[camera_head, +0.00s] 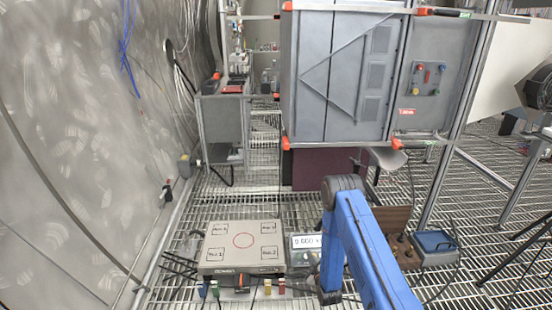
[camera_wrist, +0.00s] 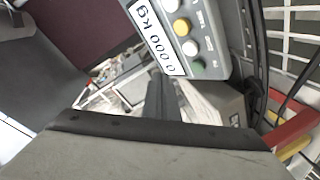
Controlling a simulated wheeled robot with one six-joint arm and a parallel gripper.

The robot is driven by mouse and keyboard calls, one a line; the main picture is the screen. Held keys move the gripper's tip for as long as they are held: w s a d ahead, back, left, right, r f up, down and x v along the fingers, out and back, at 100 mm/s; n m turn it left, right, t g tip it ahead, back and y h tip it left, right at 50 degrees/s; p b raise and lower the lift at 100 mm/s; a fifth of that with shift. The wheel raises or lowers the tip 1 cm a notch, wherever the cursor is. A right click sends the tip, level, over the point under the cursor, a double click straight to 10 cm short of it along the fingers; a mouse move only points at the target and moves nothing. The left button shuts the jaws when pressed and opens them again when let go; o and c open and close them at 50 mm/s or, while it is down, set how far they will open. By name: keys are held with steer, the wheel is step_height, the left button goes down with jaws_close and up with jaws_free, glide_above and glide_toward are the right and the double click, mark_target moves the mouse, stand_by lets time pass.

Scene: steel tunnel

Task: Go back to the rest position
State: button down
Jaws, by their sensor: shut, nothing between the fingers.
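My blue arm (camera_head: 365,250) rises from the lower right in the head view, bends at a dark elbow and reaches down beside the scale display. My gripper (camera_wrist: 162,100) shows in the wrist view as a dark narrow tip beyond a grey body with a black edge. It is shut and empty. In the head view the gripper cannot be made out behind the arm. The scale display (camera_head: 305,242) reads 0.000 kg; it also shows close up and tilted in the wrist view (camera_wrist: 155,38), beside yellow, white and green buttons.
A pale platform (camera_head: 240,228) with a red circle and marked squares lies left of the arm. Coloured items (camera_head: 268,287) line its front. A blue-topped box (camera_head: 436,242) is at right.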

steer(key=w+d+r+m+g, duration=0.1)
steer(key=w+r, duration=0.1)
steer(key=r, duration=0.9)
steer(key=w+d+r+m+g, duration=0.1)
steer(key=w+r+m+g, duration=0.1)
steer(key=r, duration=0.9)
steer(key=s+d+r+m+g+h, duration=0.1)
steer(key=s+r, duration=0.5)
steer(key=r, duration=0.3)
steer(key=s+d+r+m+g, duration=0.1)
steer(key=s+r+m, duration=0.1)
steer(key=s+r, duration=0.45)
steer(key=s+d+r+m+g+h, duration=0.1)
steer(key=s+r, duration=0.4)
steer(key=r, duration=0.5)
steer(key=s+r+m+g, duration=0.1)
steer(key=s+r, duration=0.2)
steer(key=s, duration=1)
steer(key=s+d+r+m+g, duration=0.1)
steer(key=s+r+m+g, duration=0.1)
steer(key=s, duration=1.2)
steer(key=s+r+m+g, duration=0.2)
steer(key=s+r, duration=0.2)
steer(key=s, duration=0.9)
steer(key=shift+s+d+r, duration=0.3)
steer(key=shift+s+d, duration=0.05)
